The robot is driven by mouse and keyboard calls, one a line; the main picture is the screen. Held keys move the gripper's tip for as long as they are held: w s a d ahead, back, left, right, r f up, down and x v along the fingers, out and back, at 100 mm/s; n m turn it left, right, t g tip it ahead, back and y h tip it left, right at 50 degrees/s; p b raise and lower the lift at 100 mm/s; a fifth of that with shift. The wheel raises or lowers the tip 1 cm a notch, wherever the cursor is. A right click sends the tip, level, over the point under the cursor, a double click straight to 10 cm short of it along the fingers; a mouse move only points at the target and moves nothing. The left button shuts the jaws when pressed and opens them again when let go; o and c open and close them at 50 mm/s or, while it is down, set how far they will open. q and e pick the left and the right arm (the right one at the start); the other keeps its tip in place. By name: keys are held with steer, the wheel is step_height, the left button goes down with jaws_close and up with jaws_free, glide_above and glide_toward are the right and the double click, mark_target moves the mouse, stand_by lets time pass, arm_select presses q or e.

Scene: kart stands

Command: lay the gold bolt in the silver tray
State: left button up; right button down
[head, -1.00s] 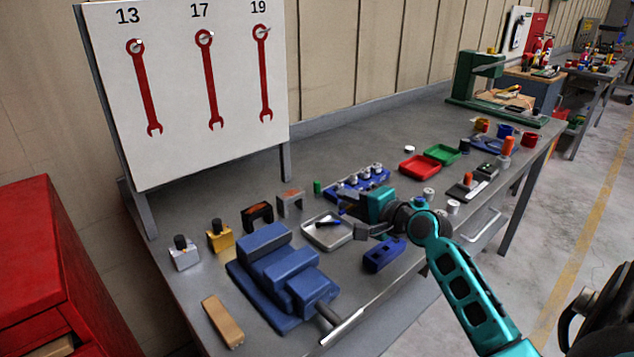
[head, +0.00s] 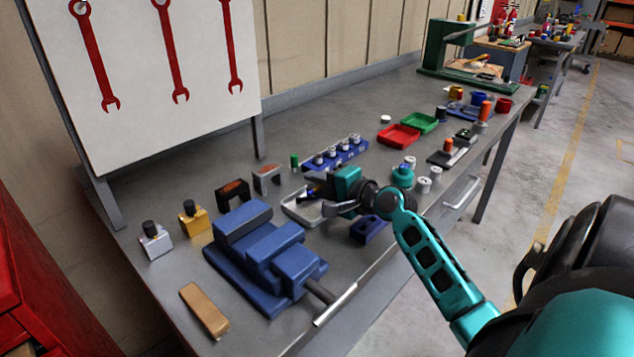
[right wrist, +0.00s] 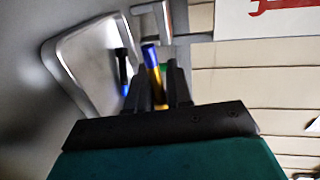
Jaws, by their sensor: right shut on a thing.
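The silver tray (head: 297,210) lies on the bench behind the blue vise, and its pale floor and rim fill the upper left of the right wrist view (right wrist: 84,45). My right gripper (head: 322,198) is at the tray's right side, partly covering it. In the right wrist view my right gripper (right wrist: 157,72) is shut on the gold bolt (right wrist: 156,77), a yellow shaft with a blue end. A dark bolt with a blue end (right wrist: 123,68) shows against the tray, left of the fingers. I cannot tell the gold bolt's height above the tray. My left gripper is not in view.
The blue vise (head: 262,245) stands in front of the tray. A blue block (head: 367,231) sits close to the right gripper. A blue rack (head: 335,153) with several pegs is behind. Red (head: 398,136) and green (head: 420,122) trays are farther along the bench.

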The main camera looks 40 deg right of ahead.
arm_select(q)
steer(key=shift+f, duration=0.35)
arm_select(e)
steer(key=shift+f, duration=0.25)
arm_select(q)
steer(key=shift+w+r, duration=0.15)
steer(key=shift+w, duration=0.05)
arm_select(e)
steer(key=c, duration=0.9)
jaws_free()
steer(key=shift+c, duration=0.2)
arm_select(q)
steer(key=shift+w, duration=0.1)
arm_select(e)
steer(key=shift+s+r, duration=0.1)
steer(key=shift+s, duration=0.5)
steer(key=v, duration=1)
steer(key=shift+s, duration=0.2)
steer(key=shift+s+r, duration=0.2)
steer(key=shift+s, duration=0.45)
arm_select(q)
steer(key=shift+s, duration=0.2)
